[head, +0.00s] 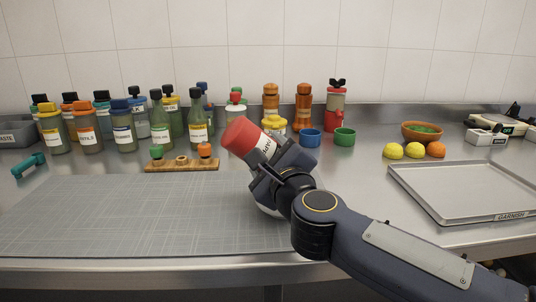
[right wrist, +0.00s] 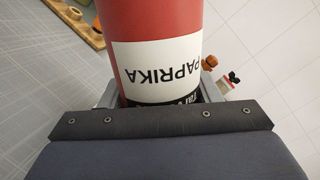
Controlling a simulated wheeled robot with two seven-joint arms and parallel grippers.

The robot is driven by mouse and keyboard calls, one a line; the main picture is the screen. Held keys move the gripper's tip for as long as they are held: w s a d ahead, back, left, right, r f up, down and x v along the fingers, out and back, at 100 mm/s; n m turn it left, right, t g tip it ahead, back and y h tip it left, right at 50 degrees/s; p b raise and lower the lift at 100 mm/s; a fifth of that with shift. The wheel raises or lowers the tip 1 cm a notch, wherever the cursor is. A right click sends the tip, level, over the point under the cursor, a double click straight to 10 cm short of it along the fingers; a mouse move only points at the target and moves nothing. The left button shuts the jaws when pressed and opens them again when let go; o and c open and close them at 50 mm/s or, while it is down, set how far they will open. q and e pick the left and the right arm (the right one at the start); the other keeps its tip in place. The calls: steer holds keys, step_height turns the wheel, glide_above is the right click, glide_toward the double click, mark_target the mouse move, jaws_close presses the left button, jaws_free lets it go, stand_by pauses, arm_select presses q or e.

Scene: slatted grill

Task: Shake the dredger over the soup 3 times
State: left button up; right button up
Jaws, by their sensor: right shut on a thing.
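My right gripper (head: 280,170) is shut on a red dredger (head: 241,137) and holds it above the counter, near the right end of the grey mat. The dredger is tilted, with its red end toward the upper left. In the right wrist view the dredger (right wrist: 150,20) fills the space between the fingers, and its white label reads PAPRIKA upside down. A small pale curved edge (head: 268,209) shows below the gripper; my arm hides most of it, and I cannot tell whether it is the soup bowl. No soup surface is visible. My left gripper is not in view.
Several bottles and jars (head: 123,130) stand along the back left, behind a wooden rack (head: 182,166). Blue (head: 309,138) and green (head: 345,138) cups stand behind the gripper. A metal tray (head: 460,190) lies at right, near an orange bowl (head: 422,139) and fruit. The grey mat (head: 130,215) is clear.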

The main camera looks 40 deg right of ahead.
step_height(320, 180, up, 7)
steer(key=p, duration=0.7)
steer(key=shift+r, duration=0.15)
steer(key=shift+f, duration=0.25)
step_height(320, 180, down, 7)
steer(key=b, duration=0.7)
steer(key=shift+f, duration=0.1)
steer(key=shift+r, duration=0.25)
step_height(320, 180, up, 7)
steer(key=p, duration=0.7)
steer(key=shift+r, duration=0.1)
